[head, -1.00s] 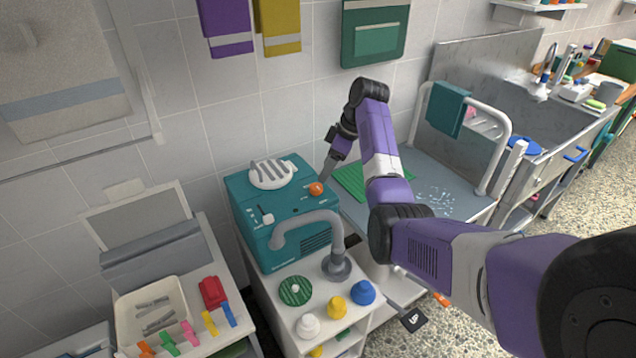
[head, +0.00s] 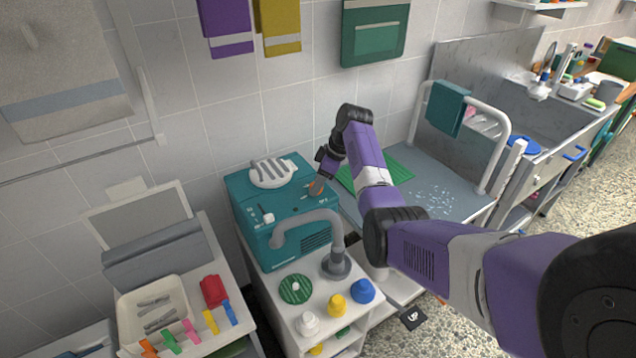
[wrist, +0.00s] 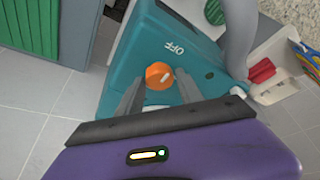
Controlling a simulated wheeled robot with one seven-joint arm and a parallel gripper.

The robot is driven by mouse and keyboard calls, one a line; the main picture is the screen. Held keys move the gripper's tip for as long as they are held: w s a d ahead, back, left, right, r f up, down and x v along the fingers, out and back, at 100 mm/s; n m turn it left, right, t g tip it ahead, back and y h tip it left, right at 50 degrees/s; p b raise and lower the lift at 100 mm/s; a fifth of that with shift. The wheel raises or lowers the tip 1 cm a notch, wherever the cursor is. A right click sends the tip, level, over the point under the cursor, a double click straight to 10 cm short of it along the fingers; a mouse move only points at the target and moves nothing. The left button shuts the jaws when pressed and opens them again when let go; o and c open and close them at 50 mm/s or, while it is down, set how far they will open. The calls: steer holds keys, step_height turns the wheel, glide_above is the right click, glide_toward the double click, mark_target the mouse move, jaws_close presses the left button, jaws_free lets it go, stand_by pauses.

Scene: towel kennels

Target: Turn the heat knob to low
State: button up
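The heat knob is an orange round knob (wrist: 159,76) with a white mark, on the teal dryer box (head: 250,190). In the wrist view it lies between the tips of my gripper's two grey fingers (wrist: 158,92), which are apart. A white "OFF" label shows on the teal face beside the knob. I cannot tell whether the fingers touch the knob. In the head view my gripper (head: 318,184) is over the right side of the box top and mostly hides the knob. A small white lever (head: 267,217) is on the box's front left.
A grey hose pipe (head: 310,222) arches in front of the box. White, yellow and blue nozzles (head: 337,306) stand on the white cart. A grey table with a green mat (head: 398,171) is to the right. A tray of combs (head: 155,312) is at left.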

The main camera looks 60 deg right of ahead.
jaws_close()
steer(key=shift+r+m+p, duration=0.1)
steer(key=shift+m+p, duration=0.2)
steer(key=shift+p, duration=0.15)
steer(key=m+p, duration=0.1)
steer(key=m+h+p, duration=0.1)
steer(key=m, duration=0.1)
steer(key=shift+a+r, duration=0.1)
steer(key=shift+a, duration=0.1)
steer(key=m+h+p, duration=0.1)
steer(key=m+p, duration=0.1)
steer(key=m, duration=0.1)
steer(key=shift+m+h, duration=0.3)
steer(key=shift+h, duration=0.1)
steer(key=m+h, duration=0.1)
steer(key=m, duration=0.1)
steer(key=m+g+p, duration=0.1)
steer(key=m, duration=0.2)
steer(key=shift+w+a+h, duration=0.15)
steer(key=shift+h, duration=0.25)
steer(key=m+g, duration=0.1)
steer(key=m, duration=0.1)
steer(key=m+g, duration=0.1)
steer(key=m, duration=0.2)
steer(key=shift+w+f+h+b, duration=0.1)
steer(key=shift+f+h+b, duration=0.1)
steer(key=shift+h+b, duration=0.15)
steer(key=shift+m, duration=0.4)
